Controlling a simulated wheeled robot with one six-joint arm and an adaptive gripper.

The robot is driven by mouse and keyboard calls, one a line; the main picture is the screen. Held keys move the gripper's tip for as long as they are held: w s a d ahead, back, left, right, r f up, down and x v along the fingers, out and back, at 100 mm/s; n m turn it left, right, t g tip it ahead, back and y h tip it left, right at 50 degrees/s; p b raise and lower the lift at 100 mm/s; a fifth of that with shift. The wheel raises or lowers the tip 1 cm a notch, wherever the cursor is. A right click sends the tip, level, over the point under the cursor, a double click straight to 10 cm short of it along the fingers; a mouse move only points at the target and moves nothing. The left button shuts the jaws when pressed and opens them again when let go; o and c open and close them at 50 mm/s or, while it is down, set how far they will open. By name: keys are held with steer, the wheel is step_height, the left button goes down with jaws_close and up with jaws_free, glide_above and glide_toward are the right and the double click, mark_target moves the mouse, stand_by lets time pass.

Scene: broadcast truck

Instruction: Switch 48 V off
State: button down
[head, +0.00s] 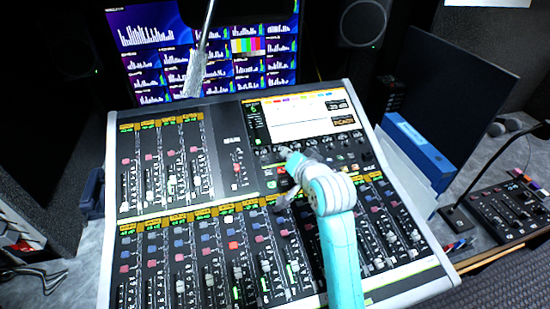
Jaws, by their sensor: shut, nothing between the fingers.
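The mixing console (222,140) stands tilted on the desk, with faders, small coloured buttons and a screen (300,117) at its upper right. A row of knobs and several lit buttons sit just below the screen. The labels are too small to read, so I cannot tell which button is the 48 V switch. My gripper (283,201) is shut and empty, over the middle of the console, below the screen and left of my wrist. I cannot tell whether it touches the panel. My arm hides part of the lower right fader bank.
A monitor wall (150,40) stands behind the console, with speakers (362,22) beside it. A grey microphone (194,76) hangs on a thin rod at the console's back edge.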

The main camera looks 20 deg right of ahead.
mark_target(281, 170)
steer(key=shift+w, duration=0.2)
steer(key=shift+w+f, duration=0.55)
steer(key=shift+f, duration=0.8)
steer(key=shift+w+f, duration=0.6)
steer(key=shift+f, duration=0.75)
steer(key=shift+w+f, duration=0.55)
steer(key=shift+f, duration=0.8)
steer(key=shift+f, duration=0.1)
steer(key=shift+w+f, duration=0.15)
steer(key=shift+f, duration=0.15)
steer(key=shift+w+f, duration=0.15)
steer(key=shift+f, duration=0.2)
steer(key=shift+s+r, duration=0.35)
steer(key=shift+r, duration=0.45)
